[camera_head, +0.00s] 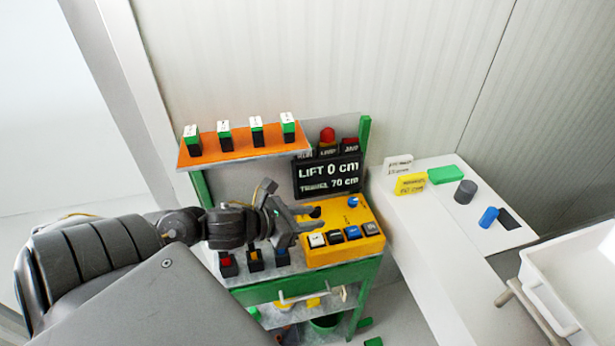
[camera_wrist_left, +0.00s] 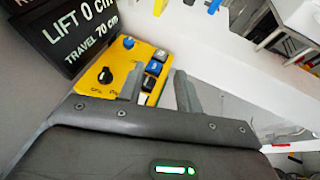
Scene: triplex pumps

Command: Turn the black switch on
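The black switch (camera_wrist_left: 105,76) is a round rotary knob on the sloped yellow control box (camera_head: 345,249), with small white lettering around it. In the left wrist view it lies left of my left gripper's fingers and apart from them. In the head view my gripper crowds it and I cannot make it out clearly. My left gripper (camera_head: 306,219) is above the left part of the yellow box. In the wrist view its two fingers (camera_wrist_left: 160,72) are spread with nothing held between them. My right gripper is not in view.
A blue knob (camera_head: 353,202) and a row of push buttons (camera_head: 343,235) share the yellow box. Behind stands a black display (camera_head: 327,177) reading LIFT 0 cm, TRAVEL 70 cm. An orange shelf (camera_head: 240,146) is above left. A white table (camera_head: 440,215) stands right.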

